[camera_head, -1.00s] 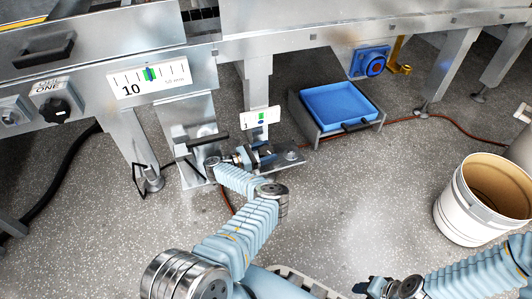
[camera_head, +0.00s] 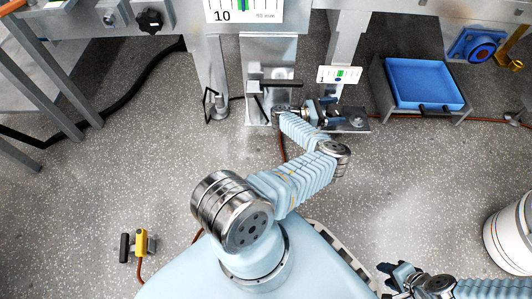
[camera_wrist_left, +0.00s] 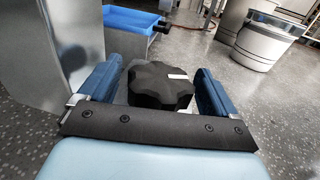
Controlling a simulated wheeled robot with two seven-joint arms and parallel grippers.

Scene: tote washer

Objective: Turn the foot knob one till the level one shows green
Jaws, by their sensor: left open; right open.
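Foot knob one (camera_wrist_left: 160,84) is a black lobed knob with a white mark on top, in the left wrist view. My left gripper (camera_wrist_left: 158,68) is open with its two blue fingers on either side of the knob; I cannot tell whether they touch it. In the head view my left gripper (camera_head: 328,111) is low at the machine's foot, and it hides most of the knob. Level one (camera_head: 339,74) is a small white plate above it, with a green band and a small bluish mark. My right gripper (camera_head: 398,272) is open and empty at the lower right.
A white gauge marked 10 (camera_head: 243,12) and a black panel knob (camera_head: 150,21) are on the machine. A blue tray (camera_head: 424,84) stands right of the foot. A white bucket (camera_head: 512,238) is at right; a yellow device (camera_head: 140,243) lies lower left.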

